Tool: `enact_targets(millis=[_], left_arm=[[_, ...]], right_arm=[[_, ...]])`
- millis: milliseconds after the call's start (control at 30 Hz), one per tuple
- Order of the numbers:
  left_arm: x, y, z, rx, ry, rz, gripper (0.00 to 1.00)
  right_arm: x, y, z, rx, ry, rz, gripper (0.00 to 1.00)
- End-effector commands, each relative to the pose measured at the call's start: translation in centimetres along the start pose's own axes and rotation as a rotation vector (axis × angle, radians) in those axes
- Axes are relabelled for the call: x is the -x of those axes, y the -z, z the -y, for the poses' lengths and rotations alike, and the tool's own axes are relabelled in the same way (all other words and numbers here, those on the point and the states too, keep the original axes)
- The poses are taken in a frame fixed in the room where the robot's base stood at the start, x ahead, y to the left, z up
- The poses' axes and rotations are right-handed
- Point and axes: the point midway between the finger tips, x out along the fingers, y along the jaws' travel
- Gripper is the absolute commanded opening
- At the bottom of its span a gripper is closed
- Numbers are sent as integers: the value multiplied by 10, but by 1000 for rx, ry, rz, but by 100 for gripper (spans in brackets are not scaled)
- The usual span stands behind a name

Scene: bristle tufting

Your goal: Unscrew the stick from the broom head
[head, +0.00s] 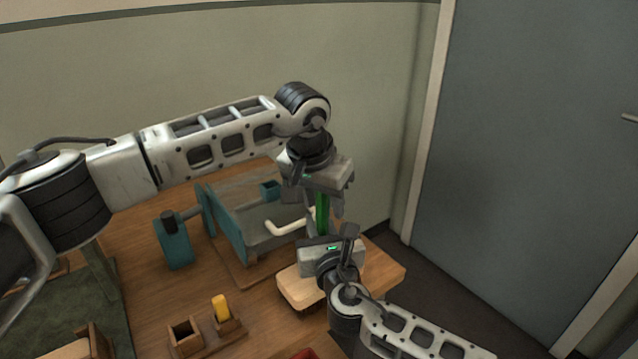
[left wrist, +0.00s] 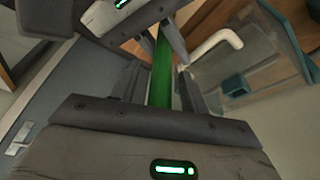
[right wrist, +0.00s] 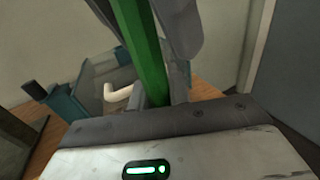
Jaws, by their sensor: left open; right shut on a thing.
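The green stick (head: 321,212) stands upright between my two grippers. It also shows in the left wrist view (left wrist: 161,72) and in the right wrist view (right wrist: 143,48). My left gripper (head: 322,205) is above, pointing down, with its open fingers on either side of the stick. My right gripper (head: 325,232) is lower and shut on the stick. The pale wooden broom head (head: 297,289) lies on the table below my right gripper, partly hidden by it. The joint between stick and broom head is hidden.
A teal machine with a clear guard (head: 232,235) and a white curved handle (head: 285,229) stands just left of the grippers. A teal clamp-like block (head: 173,243) is further left. Wooden holders, one with a yellow peg (head: 220,307), sit at the front. The table's right edge is close to the broom head.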

Motion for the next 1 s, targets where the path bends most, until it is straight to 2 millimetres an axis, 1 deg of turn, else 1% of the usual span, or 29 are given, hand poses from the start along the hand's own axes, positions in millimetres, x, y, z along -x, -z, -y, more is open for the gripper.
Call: enact_targets(millis=[133,400,467,500,567,767,867,967,1000], left_arm=[[-8,0,0,1,0,2,45],[-9,0,0,1,1,1,45],[-9,0,0,1,1,1,28],[-9,0,0,1,1,1,17],[-8,0,0,1,1,1,0],[-8,0,0,29,10,1,0],[-7,0,0,141,46,2,0],[-7,0,1,339,109,1,0],[-8,0,2,325,102,3,0]], right_arm=[[0,1,0,0,0,-2,0],[0,1,0,0,0,-2,0],[0,1,0,0,0,-2,0],[0,1,0,0,0,-2,0],[0,1,0,0,0,-2,0],[0,1,0,0,0,-2,0],[0,1,0,0,0,-2,0],[0,1,0,0,0,-2,0],[0,1,0,0,0,-2,0]])
